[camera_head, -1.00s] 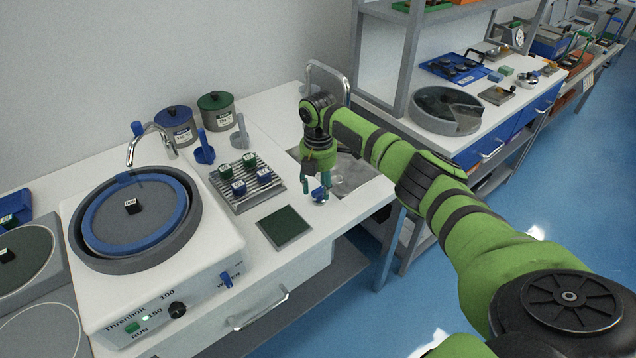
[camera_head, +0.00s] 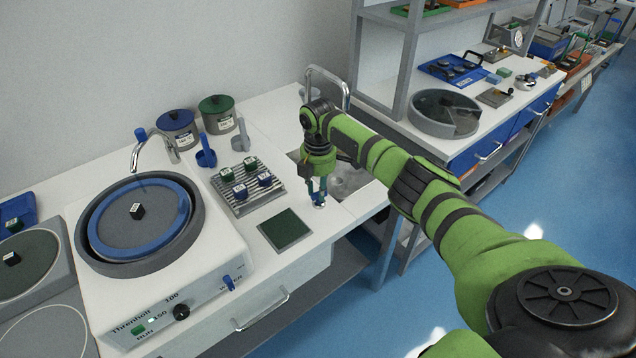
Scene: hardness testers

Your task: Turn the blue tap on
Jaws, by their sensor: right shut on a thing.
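My left gripper is not in view.
A polishing machine (camera_head: 219,260) with a blue-ringed disc, a curved spout (camera_head: 150,143) and a blue lever stands at left. A rack (camera_head: 270,193) with several cubes and a green pad (camera_head: 285,229) lie left of the sink (camera_head: 348,184). A shelf post (camera_head: 398,85) stands behind my arm.

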